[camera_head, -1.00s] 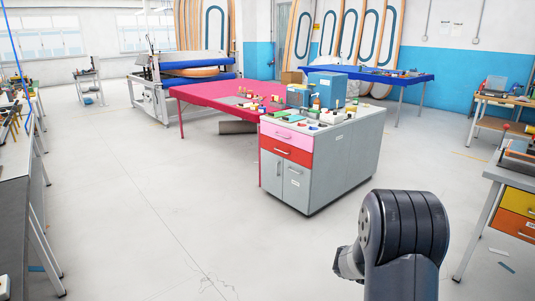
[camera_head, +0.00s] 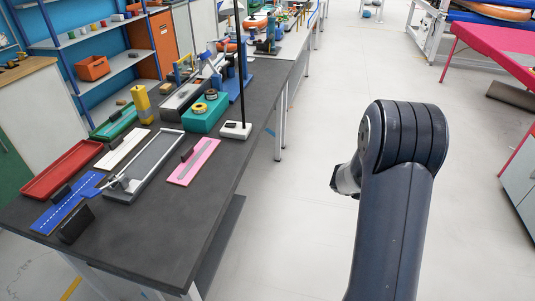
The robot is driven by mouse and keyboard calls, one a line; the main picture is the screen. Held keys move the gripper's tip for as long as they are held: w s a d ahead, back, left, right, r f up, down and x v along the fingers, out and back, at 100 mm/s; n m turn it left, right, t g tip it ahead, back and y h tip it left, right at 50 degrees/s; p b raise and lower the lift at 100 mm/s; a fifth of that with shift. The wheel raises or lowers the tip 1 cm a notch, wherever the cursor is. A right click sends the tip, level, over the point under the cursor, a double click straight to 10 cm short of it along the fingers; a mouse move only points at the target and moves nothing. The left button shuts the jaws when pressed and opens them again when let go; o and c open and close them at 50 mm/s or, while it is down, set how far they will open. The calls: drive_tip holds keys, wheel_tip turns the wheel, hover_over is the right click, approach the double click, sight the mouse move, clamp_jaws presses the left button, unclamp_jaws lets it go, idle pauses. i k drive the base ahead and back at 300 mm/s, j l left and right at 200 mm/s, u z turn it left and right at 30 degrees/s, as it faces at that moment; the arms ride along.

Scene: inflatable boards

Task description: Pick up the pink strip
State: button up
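The pink strip (camera_head: 206,161) lies flat on the dark-topped workbench (camera_head: 185,235) at the left, near its right edge. A grey band runs along its middle. My arm stands at the right of the view, over the open floor and apart from the bench. My gripper's fingers do not show.
A teal block with yellow rolls (camera_head: 206,116), a black post on a white base (camera_head: 236,131), a red tray (camera_head: 60,170) and a blue strip (camera_head: 66,204) share the bench. Pale floor (camera_head: 300,215) is clear between bench and arm. A pink-topped table (camera_head: 497,50) stands at far right.

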sight(193, 159)
drive_tip(key=i+u, duration=0.15)
drive_tip(key=u, duration=0.3)
drive_tip(key=i+l+u, duration=0.1)
drive_tip(key=u, duration=0.35)
drive_tip(key=i+l+u, duration=0.1)
drive_tip(key=u, duration=0.4)
drive_tip(key=i+l+u, duration=0.15)
drive_tip(key=u, duration=0.3)
drive_tip(key=i+l+u, duration=0.2)
drive_tip(key=u, duration=0.15)
drive_tip(key=i+l+u, duration=0.1)
drive_tip(key=l+u, duration=0.3)
